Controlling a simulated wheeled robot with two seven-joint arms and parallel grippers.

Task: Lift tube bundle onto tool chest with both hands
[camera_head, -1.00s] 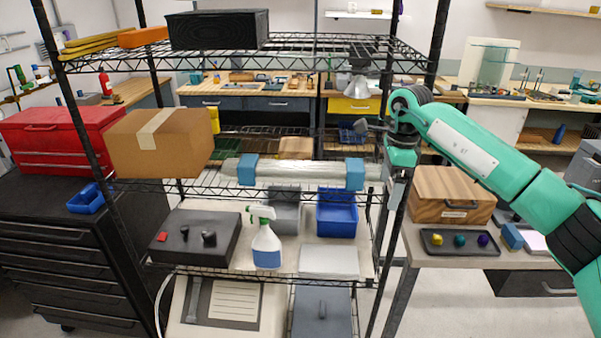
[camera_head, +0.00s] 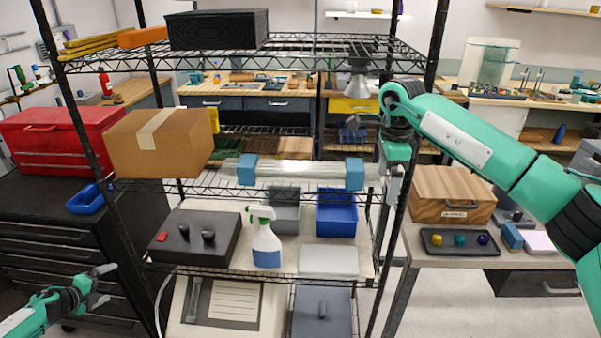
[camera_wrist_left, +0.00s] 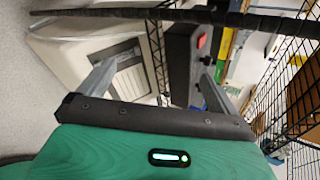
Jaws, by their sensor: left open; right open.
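The tube bundle (camera_head: 305,172) is a set of clear rods with two blue bands, lying level across the rack's middle shelf. My right gripper (camera_head: 394,186) is at the bundle's right end, by the rack's right post; its fingers are small and partly hidden, and I cannot tell if they touch the rods. My left gripper (camera_head: 108,284) is open and empty at the lower left, in front of the black tool chest (camera_head: 50,240) and well below and left of the bundle. Its spread fingers also show in the left wrist view (camera_wrist_left: 158,72), with nothing between them.
The black wire rack (camera_head: 335,40) has posts near both arms. A cardboard box (camera_head: 160,150) sits left of the bundle. A red toolbox (camera_head: 60,140) and a blue bin (camera_head: 87,199) stand on the chest, with some bare top around them. A spray bottle (camera_head: 266,242) stands below.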

